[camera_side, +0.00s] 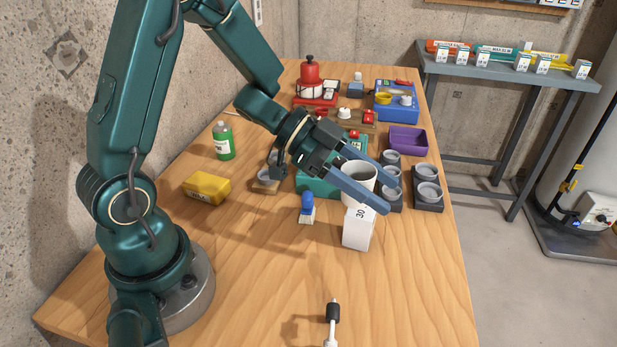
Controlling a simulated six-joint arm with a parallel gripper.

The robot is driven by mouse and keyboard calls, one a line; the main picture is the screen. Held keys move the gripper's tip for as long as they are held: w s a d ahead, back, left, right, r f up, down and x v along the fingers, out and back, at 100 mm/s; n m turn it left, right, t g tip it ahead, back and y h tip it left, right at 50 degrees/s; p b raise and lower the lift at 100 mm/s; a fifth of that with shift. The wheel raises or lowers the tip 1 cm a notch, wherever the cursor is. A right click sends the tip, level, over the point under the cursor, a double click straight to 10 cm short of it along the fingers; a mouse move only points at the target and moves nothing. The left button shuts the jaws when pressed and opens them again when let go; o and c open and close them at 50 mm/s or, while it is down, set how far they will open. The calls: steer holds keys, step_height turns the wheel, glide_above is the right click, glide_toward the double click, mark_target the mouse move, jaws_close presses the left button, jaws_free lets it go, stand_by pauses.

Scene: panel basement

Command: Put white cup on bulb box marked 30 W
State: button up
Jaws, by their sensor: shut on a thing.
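A white cup (353,193) is held between the two long blue fingers of my gripper (389,196), with the near finger crossing in front of it. The cup looks upright. A white bulb box (357,236) marked 30 stands on the wooden table just below the cup in the picture. The near finger passes close over the box's top. I cannot tell from this view whether the cup's base touches the box or is above or behind it.
Dark trays with round grey cups (428,193) stand right of the gripper. A blue-handled brush (307,208), yellow block (207,188), green bottle (223,141) and purple bin (408,140) are around. The table's front right is mostly clear, apart from a black-and-white tool (332,312).

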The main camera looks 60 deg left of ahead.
steer(key=shift+m+g, duration=0.4)
steer(key=shift+m, duration=0.1)
steer(key=r, duration=0.1)
steer(key=a+r, duration=0.2)
steer(key=shift+s+r, duration=0.15)
steer(key=shift+r, duration=0.25)
steer(key=a+r, duration=0.4)
steer(key=a, duration=0.5)
steer(key=n, duration=0.1)
glide_above(359, 224)
steer(key=w, duration=0.3)
steer(key=shift+t, duration=0.4)
steer(key=f, duration=0.6)
steer(key=shift+w+d+f, duration=0.1)
steer(key=shift+d+f, duration=0.25)
steer(key=shift+f, duration=2.1)
steer(key=shift+f, duration=0.15)
steer(key=o, duration=1.3)
